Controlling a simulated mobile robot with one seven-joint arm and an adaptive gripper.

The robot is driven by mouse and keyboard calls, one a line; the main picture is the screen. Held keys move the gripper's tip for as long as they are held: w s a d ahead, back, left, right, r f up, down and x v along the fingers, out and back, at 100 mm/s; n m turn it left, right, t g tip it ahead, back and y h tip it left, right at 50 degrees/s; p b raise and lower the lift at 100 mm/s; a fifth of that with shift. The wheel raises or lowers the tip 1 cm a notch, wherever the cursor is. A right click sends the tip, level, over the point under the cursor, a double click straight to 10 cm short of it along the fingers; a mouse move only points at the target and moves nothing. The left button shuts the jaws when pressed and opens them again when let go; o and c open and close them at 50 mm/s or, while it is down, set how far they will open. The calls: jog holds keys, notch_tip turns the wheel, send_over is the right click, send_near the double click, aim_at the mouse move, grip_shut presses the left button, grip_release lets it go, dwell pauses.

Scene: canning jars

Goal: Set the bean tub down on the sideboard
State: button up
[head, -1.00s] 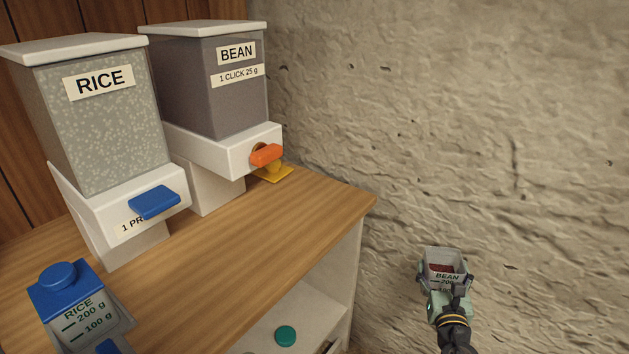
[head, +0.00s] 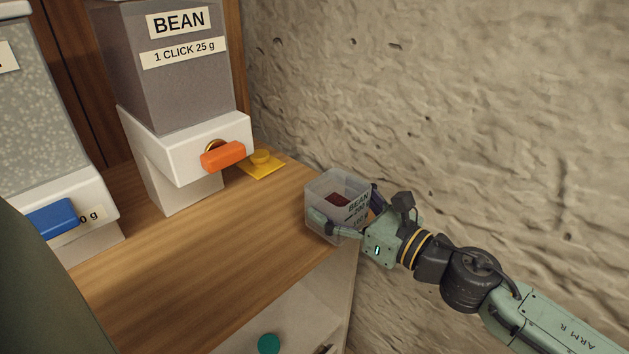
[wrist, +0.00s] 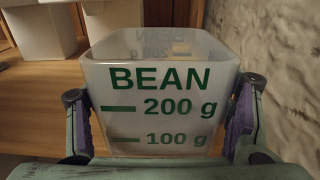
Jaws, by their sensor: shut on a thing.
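The bean tub (head: 325,195) is a clear square tub with green BEAN, 200 g and 100 g marks and some dark red contents. My gripper (head: 340,225) is shut on it, with a finger on each side. In the wrist view the tub (wrist: 160,105) is upright between the fingers of my gripper (wrist: 160,120). The tub is at the right end of the sideboard (head: 180,255), near its edge. I cannot tell whether its base touches the wood.
The bean dispenser (head: 180,75) with an orange lever (head: 222,156) stands left of the tub. The rice dispenser (head: 35,130) is farther left. The rough wall (head: 450,110) is close behind. Wood in front of the bean dispenser is bare.

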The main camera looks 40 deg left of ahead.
aim_at(366, 215)
jog(key=w+a+p, duration=0.1)
jog(key=w+a, duration=0.1)
jog(key=a, duration=0.1)
jog(key=w+a+p, duration=0.1)
jog(key=w+a, duration=0.1)
jog(key=a, duration=0.1)
jog(key=w+a+f, duration=0.1)
jog(key=a, duration=0.2)
jog(key=shift+w+p, duration=0.4)
notch_tip(366, 215, down, 3)
jog(key=shift+r+p, duration=0.2)
jog(key=shift+p, duration=0.5)
jog(key=shift+f, duration=0.45)
jog(key=shift+f+b, duration=0.25)
jog(key=shift+b, duration=0.1)
jog(key=o, duration=1.3)
jog(key=shift+r, duration=0.1)
jog(key=shift+r+p, duration=0.3)
jog(key=shift+p, duration=0.15)
jog(key=shift+s+d+f+b, duration=0.15)
jog(key=shift+d+b, duration=0.7)
jog(key=shift+d, duration=1.15)
jog(key=shift+s+d+r+b, duration=0.15)
jog(key=shift+d+b, duration=0.65)
jog(key=shift+d, duration=1.25)
jog(key=shift+s+d+f+b, duration=0.15)
jog(key=shift+d+b, duration=0.7)
jog(key=shift+d, duration=1.15)
